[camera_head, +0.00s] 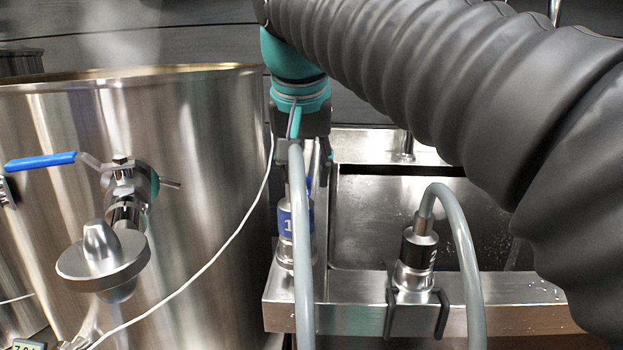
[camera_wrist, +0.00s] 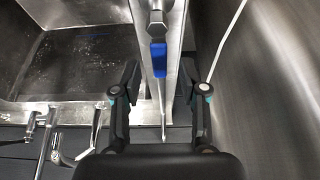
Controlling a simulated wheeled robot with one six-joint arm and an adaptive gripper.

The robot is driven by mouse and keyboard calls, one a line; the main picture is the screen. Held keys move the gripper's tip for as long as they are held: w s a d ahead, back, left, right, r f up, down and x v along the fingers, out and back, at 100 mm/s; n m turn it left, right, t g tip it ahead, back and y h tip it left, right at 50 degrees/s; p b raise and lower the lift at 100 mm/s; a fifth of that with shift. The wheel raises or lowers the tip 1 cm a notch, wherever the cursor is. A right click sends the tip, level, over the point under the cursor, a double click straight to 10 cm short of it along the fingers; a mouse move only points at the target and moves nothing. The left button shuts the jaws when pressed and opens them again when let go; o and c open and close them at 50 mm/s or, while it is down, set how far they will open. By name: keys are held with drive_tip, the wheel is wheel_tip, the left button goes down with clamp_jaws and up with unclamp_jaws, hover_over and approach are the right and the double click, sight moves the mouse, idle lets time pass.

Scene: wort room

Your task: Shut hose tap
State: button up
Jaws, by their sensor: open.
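A tap (camera_wrist: 156,22) with a blue lever (camera_wrist: 158,58) shows in the wrist view, at the top middle on a narrow steel rail. The lever points down the picture, between and just beyond the fingertips of my gripper (camera_wrist: 160,82). The jaws are open and empty, with a gap on each side of the lever. In the head view my gripper (camera_head: 306,168) points down above a coupling with a blue label 1 (camera_head: 285,222). A grey hose (camera_head: 299,240) passes in front and hides part of the gripper and what is between its fingers.
A steel kettle (camera_head: 205,150) stands at left, with its own blue-handled valve (camera_head: 40,161). A second coupling (camera_head: 416,262) with a looped grey hose sits on the rail (camera_head: 500,303). A steel sink (camera_wrist: 85,55) lies beside the rail.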

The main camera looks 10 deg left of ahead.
drive_tip(key=shift+w+f, duration=0.15)
drive_tip(key=shift+f, duration=0.3)
clamp_jaws()
